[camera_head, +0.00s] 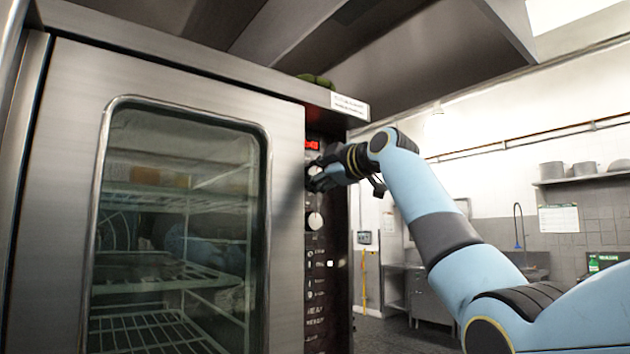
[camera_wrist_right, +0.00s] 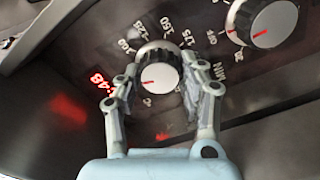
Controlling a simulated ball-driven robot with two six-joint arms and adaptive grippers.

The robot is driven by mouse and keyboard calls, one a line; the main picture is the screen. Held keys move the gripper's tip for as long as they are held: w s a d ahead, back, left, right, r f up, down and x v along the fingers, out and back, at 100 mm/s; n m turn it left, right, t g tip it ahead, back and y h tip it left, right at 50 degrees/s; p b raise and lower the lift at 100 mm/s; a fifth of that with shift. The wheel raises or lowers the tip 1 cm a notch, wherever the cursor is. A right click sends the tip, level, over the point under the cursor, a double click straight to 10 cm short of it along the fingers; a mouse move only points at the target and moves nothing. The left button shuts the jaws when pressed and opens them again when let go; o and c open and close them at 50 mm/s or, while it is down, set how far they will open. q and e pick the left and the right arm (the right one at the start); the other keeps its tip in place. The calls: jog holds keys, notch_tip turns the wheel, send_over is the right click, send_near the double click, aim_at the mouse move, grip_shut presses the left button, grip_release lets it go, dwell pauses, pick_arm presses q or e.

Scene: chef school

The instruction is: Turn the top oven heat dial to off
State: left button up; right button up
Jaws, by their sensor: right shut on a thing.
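The top oven heat dial (camera_wrist_right: 158,68) is a round silver knob with a white face and a red pointer mark, ringed by printed numbers. In the wrist view it sits between the two fingers of my right gripper (camera_wrist_right: 160,78), which is shut on it. The red mark lies toward the left of the knob's face. In the head view my right gripper (camera_head: 318,176) reaches the oven's control panel (camera_head: 325,265) from the right and largely covers the top dial. My left gripper is not in view.
A second dial (camera_head: 315,221) sits below the top one and shows at the wrist view's upper right (camera_wrist_right: 262,20). A red display (camera_head: 311,145) glows above. The glass oven door (camera_head: 285,165) is shut to the left. A steel hood (camera_head: 400,50) hangs overhead.

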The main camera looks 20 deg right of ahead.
jog(key=shift+n+b, duration=0.55)
jog(key=shift+n, duration=1.05)
jog(key=o, duration=1.2)
jog(key=shift+w+f, duration=0.1)
jog(key=v, duration=1.2)
